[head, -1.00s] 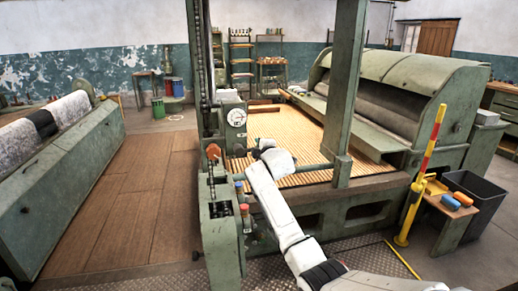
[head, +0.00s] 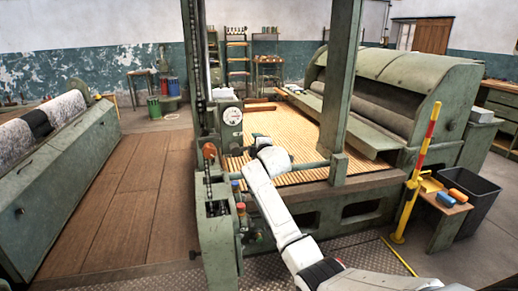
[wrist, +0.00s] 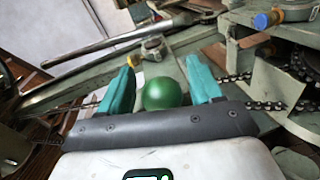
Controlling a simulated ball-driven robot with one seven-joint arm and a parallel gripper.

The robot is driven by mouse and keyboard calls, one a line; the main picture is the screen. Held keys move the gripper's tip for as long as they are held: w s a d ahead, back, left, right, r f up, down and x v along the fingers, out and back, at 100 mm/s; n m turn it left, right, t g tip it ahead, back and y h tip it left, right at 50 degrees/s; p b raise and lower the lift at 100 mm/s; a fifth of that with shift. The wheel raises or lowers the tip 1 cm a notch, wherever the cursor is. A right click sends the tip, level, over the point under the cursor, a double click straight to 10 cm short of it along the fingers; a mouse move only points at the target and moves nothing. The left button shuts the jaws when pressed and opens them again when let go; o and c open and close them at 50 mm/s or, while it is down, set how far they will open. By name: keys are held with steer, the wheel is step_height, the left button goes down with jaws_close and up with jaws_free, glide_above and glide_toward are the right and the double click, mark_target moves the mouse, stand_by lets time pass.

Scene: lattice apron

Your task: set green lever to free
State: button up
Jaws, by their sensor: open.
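The green ball knob (wrist: 162,94) of the lever shows in the wrist view. It sits between the two teal fingers of my gripper (wrist: 163,78), which are open on either side of it. I cannot tell whether either finger touches it. The lever's shaft and any position marks cannot be made out. In the head view my arm reaches to the machine's control side, and the knob and fingers cannot be made out there.
An orange-red knob (head: 209,151) and a round dial (head: 232,116) are on the machine near my arm. A chain (wrist: 240,78) and a blue-capped part (wrist: 265,20) lie close to my gripper. A green upright post (head: 343,90) stands right of my arm.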

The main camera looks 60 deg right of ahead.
steer(key=v, duration=1)
steer(key=shift+s+a, duration=0.15)
steer(key=shift+s, duration=0.1)
steer(key=s+a+f+m+g+y, duration=0.15)
steer(key=a+f+y, duration=0.25)
steer(key=a+f, duration=0.7)
steer(key=a+f+m+g+y, duration=0.1)
steer(key=a+f+m+y, duration=0.15)
steer(key=a+f, duration=0.8)
steer(key=s+a+f+m+g+y, duration=0.1)
steer(key=s+a+f+g+y, duration=0.1)
steer(key=s+a, duration=0.35)
steer(key=s+a+f+g+y, duration=0.1)
steer(key=s+a+f+y, duration=0.15)
steer(key=a, duration=0.65)
steer(key=s+a+f+m+g, duration=0.1)
steer(key=s+a+g, duration=0.1)
steer(key=s, duration=0.5)
steer(key=s+a+f+m+g, duration=0.1)
steer(key=s+a+f+g, duration=0.1)
steer(key=s+a, duration=0.2)
steer(key=s, duration=0.3)
steer(key=shift+a, duration=0.25)
